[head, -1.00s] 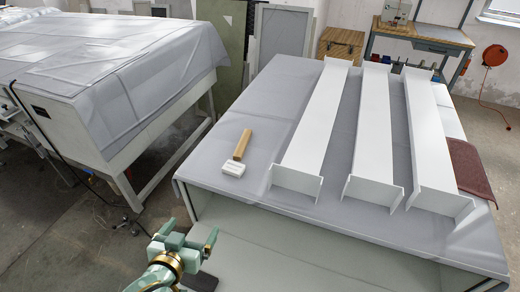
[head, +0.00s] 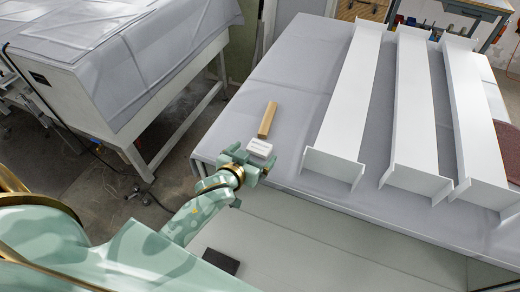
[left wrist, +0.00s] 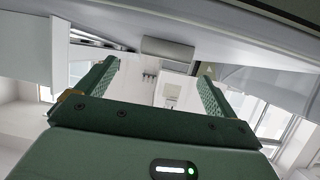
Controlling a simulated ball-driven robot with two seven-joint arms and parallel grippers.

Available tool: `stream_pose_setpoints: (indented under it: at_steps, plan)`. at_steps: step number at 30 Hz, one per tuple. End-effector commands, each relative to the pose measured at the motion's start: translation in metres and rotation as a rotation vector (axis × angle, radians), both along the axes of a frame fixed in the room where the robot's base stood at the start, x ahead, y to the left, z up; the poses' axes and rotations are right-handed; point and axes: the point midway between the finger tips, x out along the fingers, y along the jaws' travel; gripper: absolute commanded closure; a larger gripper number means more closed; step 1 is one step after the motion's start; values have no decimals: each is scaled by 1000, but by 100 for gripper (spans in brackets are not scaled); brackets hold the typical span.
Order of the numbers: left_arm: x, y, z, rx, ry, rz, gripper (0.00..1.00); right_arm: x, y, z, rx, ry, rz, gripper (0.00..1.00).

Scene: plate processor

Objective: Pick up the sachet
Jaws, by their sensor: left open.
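A small white block-shaped item (head: 261,148), the likeliest match for the sachet, lies on the grey-covered table near its left front corner. A wooden bar (head: 268,119) extends behind it, touching or joined to it. My left gripper (head: 251,162) is open, right at the near side of the white item, with its fingers around or just in front of it; I cannot tell which. In the left wrist view, the open fingers (left wrist: 160,75) stand apart, and a pale block (left wrist: 168,50), probably the same item, shows beyond them. My right gripper is not in view.
Three long white beams (head: 345,100) lie on the table's right part. The grey-covered table (head: 222,130) has a front edge just below my gripper. A dark flat thing (head: 221,261) lies lower down. Another covered table (head: 130,70) stands to the left, across a gap.

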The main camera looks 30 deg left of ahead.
Motion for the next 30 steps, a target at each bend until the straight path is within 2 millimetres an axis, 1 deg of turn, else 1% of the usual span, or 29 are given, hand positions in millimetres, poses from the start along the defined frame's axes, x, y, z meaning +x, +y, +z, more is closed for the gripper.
stream_pose_setpoints:
  at_steps: [1, 5, 10, 14, 17, 22, 23, 24, 26, 27, 28, 30]
  plan:
    - [5, 0, -3, 0, 0, 0, 6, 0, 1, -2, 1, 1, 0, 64]
    - [13, 1, -6, 0, 0, 1, 6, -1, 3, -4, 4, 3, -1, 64]
    - [36, 7, -22, 2, 1, 0, 6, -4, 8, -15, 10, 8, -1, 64]
    - [51, 6, -28, 0, 0, 0, 6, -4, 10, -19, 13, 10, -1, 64]
    - [55, 6, -29, -1, 1, 0, 6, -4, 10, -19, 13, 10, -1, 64]
    - [55, 6, -28, -1, 1, 0, 6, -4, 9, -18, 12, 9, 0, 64]
    - [55, 6, -28, -1, 1, 0, 15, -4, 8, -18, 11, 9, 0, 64]
    - [55, 6, -28, -1, 0, 0, 26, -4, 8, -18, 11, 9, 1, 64]
    - [55, 6, -28, -1, 0, 0, 43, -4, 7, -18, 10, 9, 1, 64]
    - [55, 6, -28, -1, 0, 0, 54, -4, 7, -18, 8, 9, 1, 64]
    - [55, 6, -28, -1, 0, 0, 56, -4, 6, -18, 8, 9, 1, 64]
    - [55, 6, -28, -1, 0, 0, 56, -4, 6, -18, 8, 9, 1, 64]
